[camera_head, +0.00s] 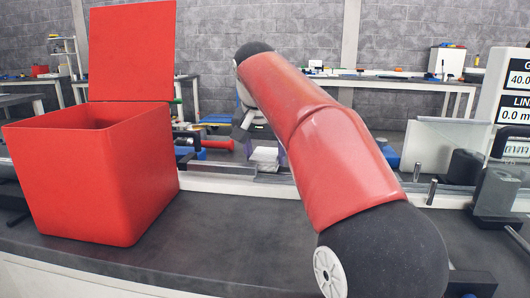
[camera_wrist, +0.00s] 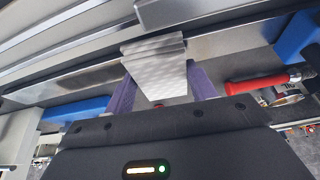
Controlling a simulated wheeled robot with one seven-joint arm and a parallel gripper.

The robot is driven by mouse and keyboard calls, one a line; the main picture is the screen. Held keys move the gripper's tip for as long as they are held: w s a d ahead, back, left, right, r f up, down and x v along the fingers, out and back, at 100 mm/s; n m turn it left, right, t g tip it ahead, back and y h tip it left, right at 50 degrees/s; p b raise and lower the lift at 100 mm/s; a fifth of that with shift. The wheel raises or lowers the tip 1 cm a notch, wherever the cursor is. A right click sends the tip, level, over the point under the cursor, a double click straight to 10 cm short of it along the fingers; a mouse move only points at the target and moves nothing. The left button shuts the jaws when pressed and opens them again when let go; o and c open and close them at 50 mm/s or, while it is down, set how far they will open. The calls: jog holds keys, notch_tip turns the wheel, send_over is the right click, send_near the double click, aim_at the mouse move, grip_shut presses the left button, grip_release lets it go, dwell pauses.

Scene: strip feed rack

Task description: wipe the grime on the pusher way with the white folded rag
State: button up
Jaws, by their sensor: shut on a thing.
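My gripper (camera_wrist: 160,84) is shut on the white folded rag (camera_wrist: 156,66), which sits between its two purple fingers in the wrist view. The rag's far edge overlaps a long metal strip, which looks like the pusher way (camera_wrist: 222,48); I cannot tell whether it touches. A dark smear that looks like grime (camera_wrist: 90,79) lies on the strip to the left of the rag. In the head view the rag (camera_head: 265,155) shows as a small white shape left of my red arm, which hides much of the strip.
A red bin (camera_head: 95,185) with its lid up stands on the dark counter (camera_head: 200,240) at left. A red-handled tool (camera_wrist: 262,84) and blue pieces (camera_wrist: 298,38) lie near the strip. A clear guard (camera_head: 497,192) and a display (camera_head: 516,90) stand at right.

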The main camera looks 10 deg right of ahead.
jog(key=shift+f+b, duration=0.35)
jog(key=shift+f, duration=0.2)
jog(key=o, duration=0.6)
jog(key=shift+r+p, duration=0.4)
jog(key=shift+p, duration=0.2)
jog(key=shift+c, duration=0.3)
jog(key=c, duration=0.6)
